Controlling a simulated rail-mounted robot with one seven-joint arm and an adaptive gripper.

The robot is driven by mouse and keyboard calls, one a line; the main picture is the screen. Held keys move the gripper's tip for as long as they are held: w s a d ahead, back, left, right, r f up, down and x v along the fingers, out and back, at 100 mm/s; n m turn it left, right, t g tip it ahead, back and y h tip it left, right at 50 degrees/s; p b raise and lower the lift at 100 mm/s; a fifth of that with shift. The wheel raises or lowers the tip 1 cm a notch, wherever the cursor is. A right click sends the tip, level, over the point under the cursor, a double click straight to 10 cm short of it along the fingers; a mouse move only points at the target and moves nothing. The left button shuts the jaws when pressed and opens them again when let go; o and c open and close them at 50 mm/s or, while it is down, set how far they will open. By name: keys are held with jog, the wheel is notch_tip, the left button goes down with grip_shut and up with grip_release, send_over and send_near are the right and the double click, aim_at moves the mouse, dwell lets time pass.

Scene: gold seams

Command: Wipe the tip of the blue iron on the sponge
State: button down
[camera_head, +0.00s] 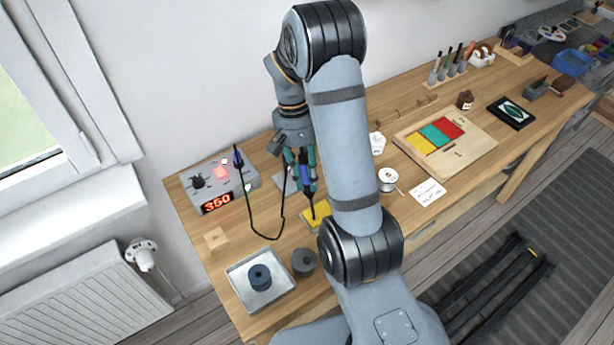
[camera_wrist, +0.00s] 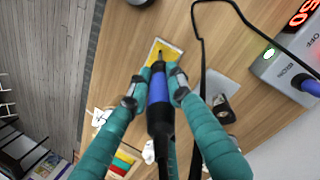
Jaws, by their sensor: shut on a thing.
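My gripper (camera_head: 302,162) is shut on the blue iron (camera_head: 308,186), which hangs tip down from the teal fingers. In the wrist view my gripper (camera_wrist: 159,85) has a finger on each side of the iron's blue handle (camera_wrist: 158,88). The yellow sponge (camera_head: 315,215) lies on the table below the iron; in the wrist view the sponge (camera_wrist: 168,49) sits just beyond the fingertips. The iron's dark tip is over the sponge in both views. I cannot tell whether it touches. My arm hides part of the table right of the sponge.
The station (camera_head: 216,185) with a red 350 display stands left, its black cable (camera_head: 268,236) looping to the iron. A metal tray (camera_head: 262,283) with a dark round piece and a dark cylinder (camera_head: 304,262) stand in front. A white spool (camera_head: 387,180) and a board (camera_head: 446,140) with coloured panels lie right.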

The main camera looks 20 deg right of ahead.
dwell(0.5)
jog(key=shift+w+d+p, duration=0.7)
jog(key=shift+w+d, duration=0.15)
jog(key=shift+d, duration=1.65)
jog(key=shift+s+a+b, duration=0.2)
jog(key=shift+s+a, duration=0.1)
jog(key=shift+a, duration=0.6)
jog(key=shift+s+a+b, duration=0.2)
jog(key=shift+s+a, duration=0.05)
jog(key=shift+a, duration=0.65)
jog(key=shift+s+a+b, duration=0.2)
jog(key=shift+s+a, duration=0.1)
jog(key=shift+a, duration=0.6)
jog(key=shift+w+d+p, duration=0.25)
jog(key=shift+w+d, duration=0.05)
jog(key=shift+d, duration=0.6)
jog(key=shift+w+d+p, duration=0.2)
jog(key=shift+w+d, duration=0.05)
jog(key=shift+d, duration=0.65)
jog(key=shift+w+d+p, duration=0.25)
jog(key=shift+w+d, duration=0.05)
jog(key=shift+d, duration=0.6)
